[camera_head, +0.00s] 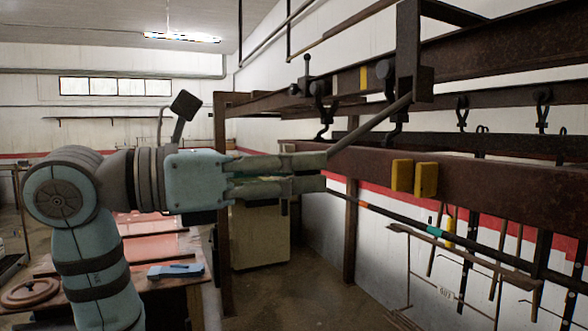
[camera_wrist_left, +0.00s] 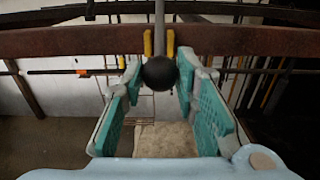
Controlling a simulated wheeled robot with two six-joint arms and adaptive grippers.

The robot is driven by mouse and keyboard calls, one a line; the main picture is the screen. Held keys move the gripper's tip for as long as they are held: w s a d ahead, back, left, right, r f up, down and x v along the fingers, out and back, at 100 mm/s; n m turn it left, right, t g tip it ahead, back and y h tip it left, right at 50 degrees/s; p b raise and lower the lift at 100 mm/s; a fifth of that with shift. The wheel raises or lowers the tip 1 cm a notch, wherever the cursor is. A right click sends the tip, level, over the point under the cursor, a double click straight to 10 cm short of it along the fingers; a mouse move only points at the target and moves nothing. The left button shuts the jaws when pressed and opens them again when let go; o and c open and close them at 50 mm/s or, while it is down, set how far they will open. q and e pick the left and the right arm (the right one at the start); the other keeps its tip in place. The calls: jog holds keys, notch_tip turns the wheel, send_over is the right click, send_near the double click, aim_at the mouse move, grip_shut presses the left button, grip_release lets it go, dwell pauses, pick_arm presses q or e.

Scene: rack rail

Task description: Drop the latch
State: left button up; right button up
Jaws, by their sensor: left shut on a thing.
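The latch (camera_head: 372,124) is a dark bar that slopes down and left from an upright bracket (camera_head: 408,50) on the upper rail. Its lower end meets the fingertips of my left gripper (camera_head: 324,170). In the left wrist view a dark round knob (camera_wrist_left: 160,73) sits between the green-padded fingers, with the bar (camera_wrist_left: 159,25) rising behind it. My left gripper is shut on the latch's knob end, which the fingers hide in the head view. Two yellow blocks (camera_head: 414,178) stand side by side on the brown beam (camera_head: 480,193), apart from the latch. My right gripper is out of view.
Dark hooks (camera_head: 320,108) hang from the upper rail (camera_head: 480,62). Rods and a wire rack (camera_head: 445,270) hang below the beam by the wall. A bench (camera_head: 160,245) with a blue tool (camera_head: 175,270) is at lower left. A pale cabinet (camera_head: 260,236) stands behind the gripper.

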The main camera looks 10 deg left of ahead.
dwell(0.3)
pick_arm(q)
jog(key=w+d+f+b, duration=0.2)
jog(key=w+d+f, duration=0.2)
jog(key=d, duration=0.3)
jog(key=w+d+f+b, duration=0.2)
jog(key=w+d+f, duration=0.3)
jog(key=d, duration=0.3)
jog(key=shift+w+f, duration=0.3)
jog(key=shift+f, duration=0.2)
jog(key=o, duration=1)
jog(key=shift+d, duration=0.15)
